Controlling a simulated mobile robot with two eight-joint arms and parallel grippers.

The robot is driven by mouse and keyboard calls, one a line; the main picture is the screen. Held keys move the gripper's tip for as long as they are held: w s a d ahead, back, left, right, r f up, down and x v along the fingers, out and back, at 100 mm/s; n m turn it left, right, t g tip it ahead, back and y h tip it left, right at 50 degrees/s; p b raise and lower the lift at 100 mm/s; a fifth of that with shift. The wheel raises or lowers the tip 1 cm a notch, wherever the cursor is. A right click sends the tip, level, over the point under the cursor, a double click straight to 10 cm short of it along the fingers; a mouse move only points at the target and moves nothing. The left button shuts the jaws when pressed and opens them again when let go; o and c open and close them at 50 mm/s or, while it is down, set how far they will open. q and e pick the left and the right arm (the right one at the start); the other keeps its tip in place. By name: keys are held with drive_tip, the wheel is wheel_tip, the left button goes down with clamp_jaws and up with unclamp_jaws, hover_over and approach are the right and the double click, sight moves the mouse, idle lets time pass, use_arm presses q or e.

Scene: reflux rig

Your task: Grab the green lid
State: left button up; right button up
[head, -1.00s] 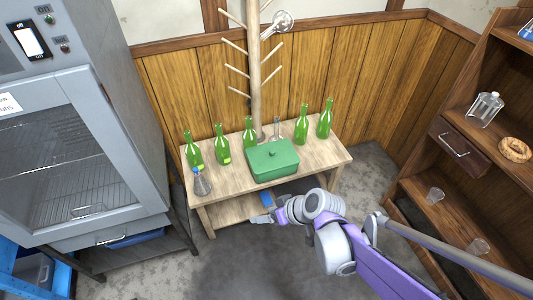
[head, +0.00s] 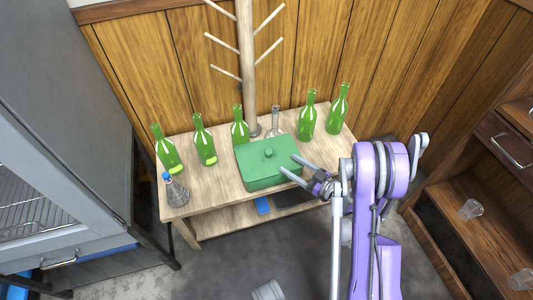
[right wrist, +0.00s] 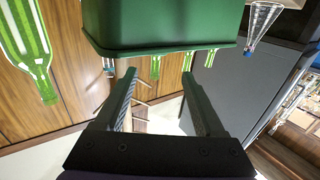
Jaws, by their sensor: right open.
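The green lid (head: 285,148) with a small round knob (head: 268,153) sits on top of a green box (head: 262,180) on the wooden table. My right gripper (head: 287,162) is open and empty at the right front corner of the box. In the right wrist view, the green box (right wrist: 165,25) fills the top, and the open fingers (right wrist: 159,74) point toward it with nothing between them. I cannot tell whether a fingertip touches the box or lid. My left gripper is not in view.
Several green bottles (head: 307,115) stand along the back of the wooden table (head: 215,205). A clear flask (head: 275,122) stands behind the box, and a blue-topped flask (head: 175,190) at the front left. A peg rack (head: 248,75) rises behind; a shelf unit (head: 470,245) is at right.

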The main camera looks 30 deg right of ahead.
sight(269, 151)
drive_tip(key=shift+r+p+x, duration=0.1)
drive_tip(key=shift+p+x, duration=1.05)
drive_tip(key=shift+p, duration=0.6)
drive_tip(key=shift+r+p+x, duration=0.15)
drive_tip(key=shift+p+x, duration=1)
drive_tip(key=shift+p, duration=0.55)
drive_tip(key=shift+w+a+f+p, duration=0.2)
drive_tip(key=shift+w+p, duration=0.1)
drive_tip(key=shift+p, duration=0.1)
drive_tip(key=x, duration=0.4)
drive_tip(key=shift+w+f+b, duration=0.3)
drive_tip(key=shift+w+f, duration=0.1)
drive_tip(key=shift+w+a, duration=0.1)
drive_tip(key=shift+w, duration=0.15)
drive_tip(key=shift+c, duration=0.2)
clamp_jaws()
